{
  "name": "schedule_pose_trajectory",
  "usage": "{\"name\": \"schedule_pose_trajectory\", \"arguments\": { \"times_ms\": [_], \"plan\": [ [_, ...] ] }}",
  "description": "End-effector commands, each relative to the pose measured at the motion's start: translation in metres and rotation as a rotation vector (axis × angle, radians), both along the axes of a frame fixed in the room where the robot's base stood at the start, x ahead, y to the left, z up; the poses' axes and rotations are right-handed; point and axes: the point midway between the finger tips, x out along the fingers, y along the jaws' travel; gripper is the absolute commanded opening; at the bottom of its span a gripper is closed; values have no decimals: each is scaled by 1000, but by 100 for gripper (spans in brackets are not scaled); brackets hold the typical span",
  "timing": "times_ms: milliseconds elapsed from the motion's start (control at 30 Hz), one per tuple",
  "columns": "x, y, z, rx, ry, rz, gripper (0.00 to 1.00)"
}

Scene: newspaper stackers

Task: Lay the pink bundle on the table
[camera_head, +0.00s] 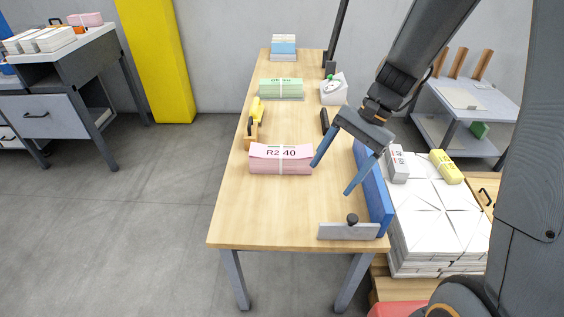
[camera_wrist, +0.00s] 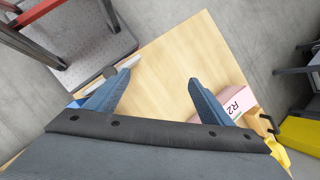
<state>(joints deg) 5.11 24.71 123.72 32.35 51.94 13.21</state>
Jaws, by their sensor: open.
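The pink bundle (camera_head: 281,166), marked "R2 40", lies flat on the wooden table (camera_head: 240,215), left of my gripper. In the wrist view the pink bundle (camera_wrist: 234,101) shows at the right, partly hidden by a finger. My gripper (camera_head: 330,178) is open with nothing between its fingers. It hangs above the table, to the right of the bundle. In the wrist view my gripper (camera_wrist: 155,82) has bare table between its fingertips.
A blue fence (camera_head: 373,187) and a grey stop block (camera_head: 347,231) stand at the table's near right. A yellow tool (camera_head: 257,108) and a green bundle (camera_head: 281,89) lie farther back. A stack of white bundles (camera_head: 440,220) stands right of the table. The near left tabletop is clear.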

Motion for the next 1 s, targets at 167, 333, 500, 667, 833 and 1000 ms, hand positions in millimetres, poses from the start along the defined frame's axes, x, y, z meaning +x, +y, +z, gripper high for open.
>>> {"name": "schedule_pose_trajectory", "arguments": {
  "times_ms": [167,333,500,667,833,1000],
  "plan": [
    [68,30,-37,189,161,-272,75],
    [134,50,-66,381,298,-500,75],
    [179,56,-83,525,385,-643,75],
    [198,58,-89,589,419,-698,75],
    [203,68,-94,604,428,-710,75],
    [203,83,-100,603,427,-709,75]
  ]
}}
